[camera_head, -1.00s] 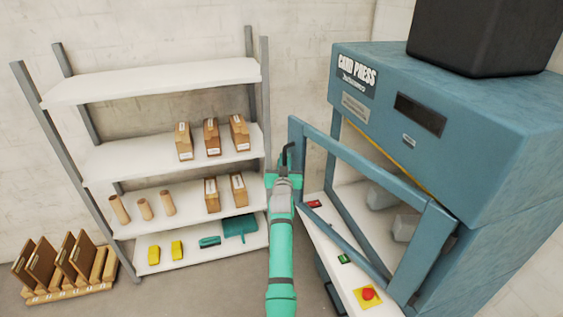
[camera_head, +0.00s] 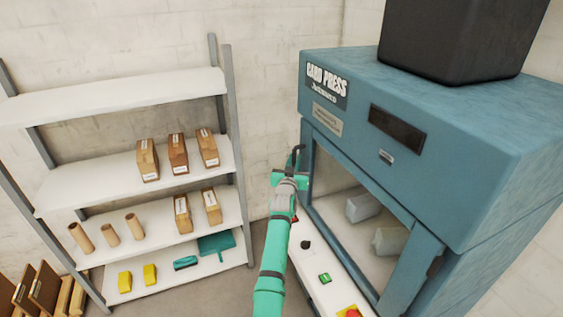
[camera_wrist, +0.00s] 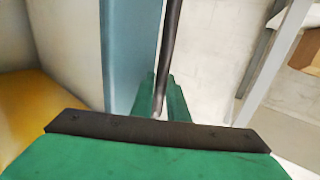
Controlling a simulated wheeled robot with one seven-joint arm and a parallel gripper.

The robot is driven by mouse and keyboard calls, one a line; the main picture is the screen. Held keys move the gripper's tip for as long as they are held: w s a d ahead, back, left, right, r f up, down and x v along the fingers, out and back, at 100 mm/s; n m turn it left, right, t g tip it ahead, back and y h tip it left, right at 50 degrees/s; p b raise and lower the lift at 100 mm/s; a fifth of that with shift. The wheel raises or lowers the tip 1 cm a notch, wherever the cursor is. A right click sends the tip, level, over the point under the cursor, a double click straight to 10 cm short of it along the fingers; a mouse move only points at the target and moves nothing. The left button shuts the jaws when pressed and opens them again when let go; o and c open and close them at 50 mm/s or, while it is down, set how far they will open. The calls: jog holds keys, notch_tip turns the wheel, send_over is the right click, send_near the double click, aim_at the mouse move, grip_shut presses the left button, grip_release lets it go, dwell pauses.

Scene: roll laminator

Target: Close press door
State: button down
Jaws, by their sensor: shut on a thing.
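The card press (camera_head: 440,150) is a large blue cabinet on the right in the head view. Its door (camera_head: 415,275) is a blue frame with an open-looking middle, and it sits at or very near the press front; I cannot tell if a small gap is left. The door's black handle (camera_head: 298,153) is at its left edge, and it shows as a dark bar in the wrist view (camera_wrist: 169,55). My gripper (camera_head: 292,172) is shut on this handle, its green fingers (camera_wrist: 160,95) around the bar. The door's blue edge (camera_wrist: 131,50) is beside it.
A white ledge (camera_head: 318,262) with a green button (camera_head: 325,278) and a red button (camera_head: 350,312) runs below the door. A shelf unit (camera_head: 110,95) with boxes and tubes stands left. A black box (camera_head: 455,40) is on the press. Pale blocks (camera_head: 362,207) lie inside.

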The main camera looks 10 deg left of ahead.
jog(key=shift+w+d+h, duration=0.3)
jog(key=shift+w+d, duration=0.15)
jog(key=shift+d, duration=0.05)
jog(key=shift+d, duration=0.15)
